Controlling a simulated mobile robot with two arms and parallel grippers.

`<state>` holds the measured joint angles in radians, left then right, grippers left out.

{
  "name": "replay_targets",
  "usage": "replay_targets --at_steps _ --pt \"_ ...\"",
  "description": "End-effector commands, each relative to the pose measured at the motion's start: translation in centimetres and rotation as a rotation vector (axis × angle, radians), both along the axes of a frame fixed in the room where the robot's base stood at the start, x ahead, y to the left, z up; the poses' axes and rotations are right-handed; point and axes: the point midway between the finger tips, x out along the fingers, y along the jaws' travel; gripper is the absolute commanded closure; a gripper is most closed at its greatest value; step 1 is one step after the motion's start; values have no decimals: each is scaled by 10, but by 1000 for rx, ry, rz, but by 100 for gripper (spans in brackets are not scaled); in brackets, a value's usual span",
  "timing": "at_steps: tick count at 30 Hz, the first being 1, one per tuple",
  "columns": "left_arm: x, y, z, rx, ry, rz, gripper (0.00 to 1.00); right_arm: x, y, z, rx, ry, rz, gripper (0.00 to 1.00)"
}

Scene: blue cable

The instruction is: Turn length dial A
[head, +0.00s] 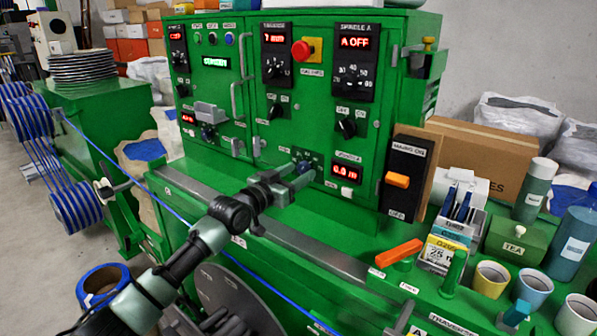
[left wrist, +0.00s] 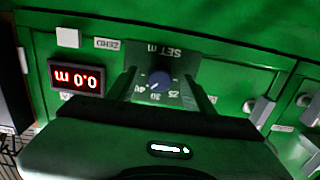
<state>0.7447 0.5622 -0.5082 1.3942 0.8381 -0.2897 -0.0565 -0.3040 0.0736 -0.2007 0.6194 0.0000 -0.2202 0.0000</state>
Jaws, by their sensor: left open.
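The length dial, a small blue knob (left wrist: 160,80) on a dark plate marked "SET m", shows upside down in the left wrist view. It has a number scale around it. In the head view the dial (head: 304,166) is at the lower middle of the green panel, partly behind my gripper. My left gripper (head: 298,176) is open at the panel, and in the wrist view its fingers (left wrist: 166,92) stand on either side of the knob with gaps. A red display (head: 346,171) beside the dial reads 0.0 m. My right gripper is not in view.
A white button (head: 347,191) sits below the display. Orange levers (head: 398,180) and cups (head: 490,278) stand to the right. A blue cable (head: 262,277) runs below my arm.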

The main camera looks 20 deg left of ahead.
Motion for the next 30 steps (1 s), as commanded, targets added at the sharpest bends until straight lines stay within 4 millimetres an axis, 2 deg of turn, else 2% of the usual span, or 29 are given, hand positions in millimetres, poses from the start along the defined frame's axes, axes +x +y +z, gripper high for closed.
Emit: replay_targets --at_steps 11,17,30 --pt "6 -3 0 2 -1 0 48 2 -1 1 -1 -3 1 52" --pt "6 -3 0 2 0 0 100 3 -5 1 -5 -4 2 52" --pt "6 -2 0 -74 28 0 100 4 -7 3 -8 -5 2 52"
